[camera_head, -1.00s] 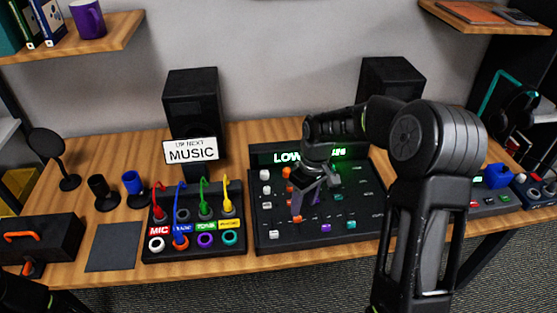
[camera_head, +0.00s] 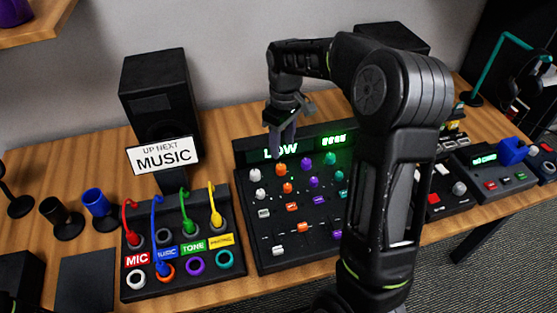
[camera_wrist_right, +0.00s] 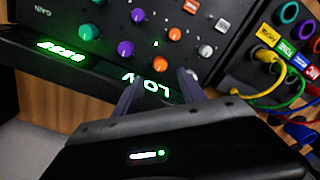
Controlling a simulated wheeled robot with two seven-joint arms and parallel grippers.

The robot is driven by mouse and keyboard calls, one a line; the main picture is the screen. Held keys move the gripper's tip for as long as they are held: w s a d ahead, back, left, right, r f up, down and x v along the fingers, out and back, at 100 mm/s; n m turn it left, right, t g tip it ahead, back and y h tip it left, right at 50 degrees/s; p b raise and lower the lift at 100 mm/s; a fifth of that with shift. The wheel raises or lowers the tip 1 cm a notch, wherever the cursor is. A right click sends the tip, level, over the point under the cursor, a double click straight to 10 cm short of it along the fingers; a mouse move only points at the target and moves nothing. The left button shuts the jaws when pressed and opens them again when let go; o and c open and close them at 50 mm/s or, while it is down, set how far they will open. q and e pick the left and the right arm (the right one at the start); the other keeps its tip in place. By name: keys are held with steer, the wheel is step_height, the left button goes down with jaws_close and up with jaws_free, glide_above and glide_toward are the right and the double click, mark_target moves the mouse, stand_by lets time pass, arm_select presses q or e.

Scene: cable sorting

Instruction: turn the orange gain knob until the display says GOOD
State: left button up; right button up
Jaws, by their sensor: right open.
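The mixer (camera_head: 251,215) has a display (camera_head: 281,150) that reads LOW in green; it also reads LOW in the right wrist view (camera_wrist_right: 151,88). The orange gain knob (camera_head: 281,169) is in the knob row nearest the display, between a white and a purple knob. It also shows in the right wrist view (camera_wrist_right: 160,63). My right gripper (camera_head: 281,145) is open and empty, with its fingers hanging near the display, on the far side of the knob. In the right wrist view its fingertips (camera_wrist_right: 160,78) lie either side of the knob's line, apart from it. My left gripper is not in view.
A patch box (camera_head: 130,285) with red, blue, green and yellow cables stands left of the mixer. A sign reading MUSIC (camera_head: 163,156) and a speaker (camera_head: 158,95) stand behind it. Other knobs crowd the orange one. My right forearm hides the mixer's right part.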

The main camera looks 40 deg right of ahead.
mark_target(281, 166)
steer(key=shift+a+f, duration=0.15)
steer(key=shift+f, duration=3.85)
steer(key=shift+c, duration=0.5)
jaws_close()
